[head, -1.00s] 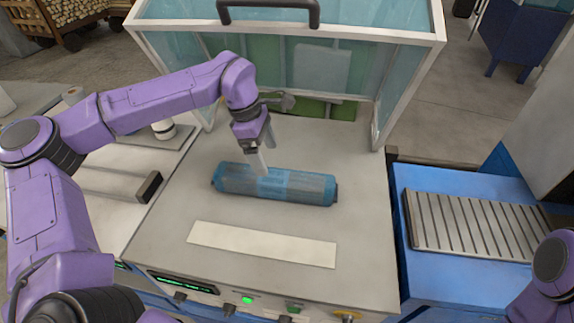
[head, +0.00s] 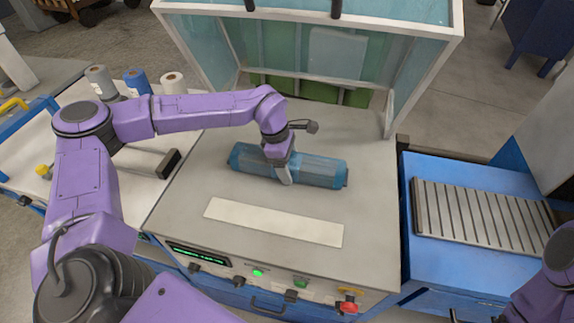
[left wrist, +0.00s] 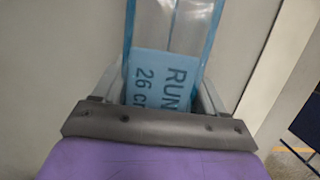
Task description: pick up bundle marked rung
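The bundle (head: 318,171) is a long roll in clear blue wrap, lying on the grey machine top. In the left wrist view its blue label (left wrist: 165,82) reads "RUN" and "26 c", with the rest hidden by my gripper. My left gripper (head: 283,178) points down over the middle of the bundle. In the left wrist view its fingers stand on either side of the bundle and look open, with the bundle between them. Whether they touch it is hard to see. My right gripper is out of view; only part of my right arm shows at the lower right.
A pale strip (head: 273,222) lies in front of the bundle. A raised glazed hood (head: 452,45) stands behind. A ridged rack (head: 480,215) sits on the blue table at right. Several rolls (head: 137,82) stand at left. Buttons line the machine's front.

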